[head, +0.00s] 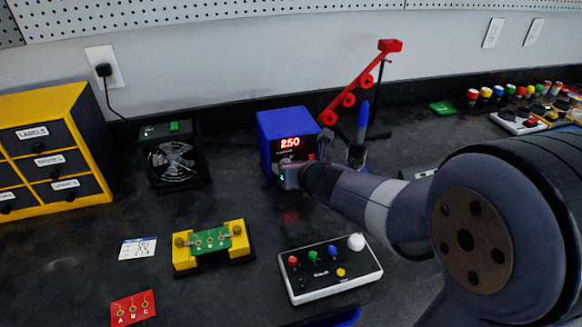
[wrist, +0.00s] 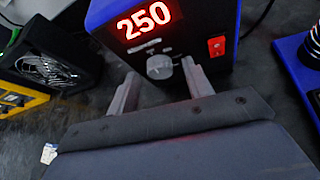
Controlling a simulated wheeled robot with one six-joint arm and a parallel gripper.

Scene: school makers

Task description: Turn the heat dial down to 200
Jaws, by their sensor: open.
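The blue heat station (head: 280,128) stands at the back middle of the bench, and its red display reads 250. In the wrist view the station (wrist: 205,25) fills the top, with the display (wrist: 144,20) above a grey round dial (wrist: 159,67). My gripper (wrist: 158,80) is open, with one finger on each side of the dial. The right finger is close to the dial; the left finger has a wider gap. I cannot tell whether either touches it. In the head view my gripper (head: 289,176) is at the station's front and hides the dial.
A red switch (wrist: 216,46) is right of the dial. A soldering iron in its stand (head: 360,140) is right of the station. A black fan (head: 175,160) is at left. A yellow board holder (head: 213,245) and a button box (head: 330,268) are in front.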

